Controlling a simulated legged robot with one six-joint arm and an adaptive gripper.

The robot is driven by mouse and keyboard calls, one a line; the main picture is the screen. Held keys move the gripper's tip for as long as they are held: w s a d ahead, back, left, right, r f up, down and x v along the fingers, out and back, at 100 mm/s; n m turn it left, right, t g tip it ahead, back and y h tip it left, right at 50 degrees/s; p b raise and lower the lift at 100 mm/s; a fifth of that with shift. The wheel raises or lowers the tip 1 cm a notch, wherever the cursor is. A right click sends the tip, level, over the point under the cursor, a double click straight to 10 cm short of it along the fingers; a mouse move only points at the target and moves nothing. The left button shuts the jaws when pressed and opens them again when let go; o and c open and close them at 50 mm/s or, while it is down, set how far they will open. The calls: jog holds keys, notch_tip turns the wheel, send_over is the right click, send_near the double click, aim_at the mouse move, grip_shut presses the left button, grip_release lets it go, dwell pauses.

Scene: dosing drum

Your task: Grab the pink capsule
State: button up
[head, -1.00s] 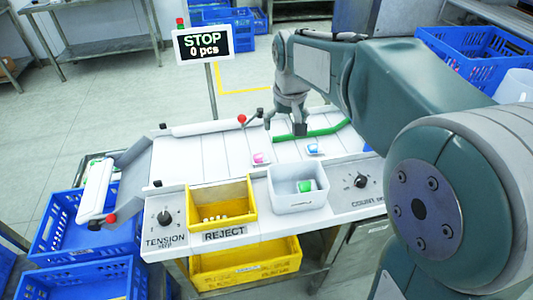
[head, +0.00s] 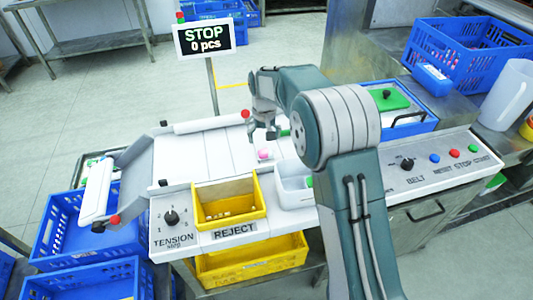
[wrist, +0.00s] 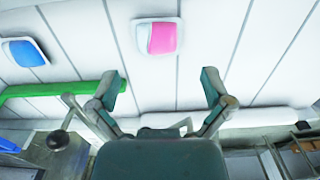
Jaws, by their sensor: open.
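The pink capsule (head: 264,154), pink with a white part, lies on the white slatted belt (head: 190,153) in the head view. In the wrist view the pink capsule (wrist: 160,37) lies near the top, slightly left of the centre line between the fingers. My gripper (wrist: 165,90) is open and empty, its two fingers spread apart. In the head view my gripper (head: 262,136) hangs over the belt, just behind the capsule and apart from it. A blue capsule (wrist: 25,52) lies to the left in the wrist view; my arm hides it in the head view.
A green bar (wrist: 60,92) lies across the belt at left in the wrist view. The yellow reject bin (head: 230,203) and a white bin (head: 292,183) sit at the belt's front edge. A red-knobbed lever (head: 245,114) stands at its back. The belt's left part is clear.

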aim_at(265, 150)
jog(key=shift+a+f, duration=0.2)
jog(key=shift+f, duration=0.4)
jog(key=f, duration=0.5)
jog(key=shift+w+d, duration=0.3)
jog(key=shift+r, duration=0.1)
jog(key=c, duration=0.8)
